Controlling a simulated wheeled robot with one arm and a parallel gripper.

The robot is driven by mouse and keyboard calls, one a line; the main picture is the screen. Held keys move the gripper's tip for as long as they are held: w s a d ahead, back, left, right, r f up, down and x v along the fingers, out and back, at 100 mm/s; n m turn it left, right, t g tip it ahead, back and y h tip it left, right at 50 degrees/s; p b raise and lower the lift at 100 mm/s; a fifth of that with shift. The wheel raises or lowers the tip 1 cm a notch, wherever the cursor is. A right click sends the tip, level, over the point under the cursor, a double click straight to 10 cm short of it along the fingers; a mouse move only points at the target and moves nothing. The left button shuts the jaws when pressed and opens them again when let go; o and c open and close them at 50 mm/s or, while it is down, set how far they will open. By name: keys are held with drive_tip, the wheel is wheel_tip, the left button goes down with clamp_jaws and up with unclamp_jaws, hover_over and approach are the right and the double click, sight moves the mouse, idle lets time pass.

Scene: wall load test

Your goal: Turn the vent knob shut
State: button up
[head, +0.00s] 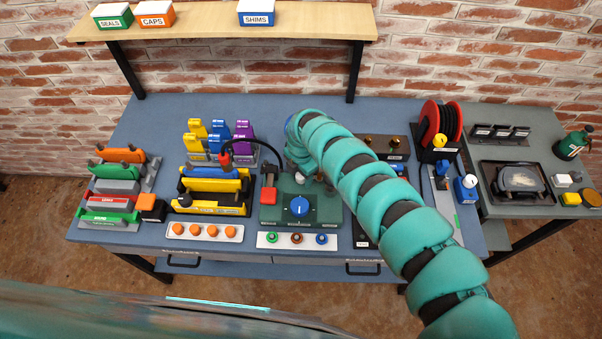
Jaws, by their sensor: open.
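A green station (269,214) stands at the front middle of the blue bench. A round blue knob (299,205) with a pale pointer mark sits on a dark plate on its front. I cannot read its label, so I cannot tell if this is the vent knob. My arm comes from the lower right and bends down over the back of the station. My gripper (318,176) is open, low behind the blue knob and apart from it. The arm's end hides most of the gripper and the back of the station.
A strip of small knobs (297,239) lies in front. Yellow clamp (210,203), racks and a red reel (440,122) crowd the bench.

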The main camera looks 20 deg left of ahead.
drive_tip(key=c, duration=1)
drive_tip(key=shift+f, duration=0.1)
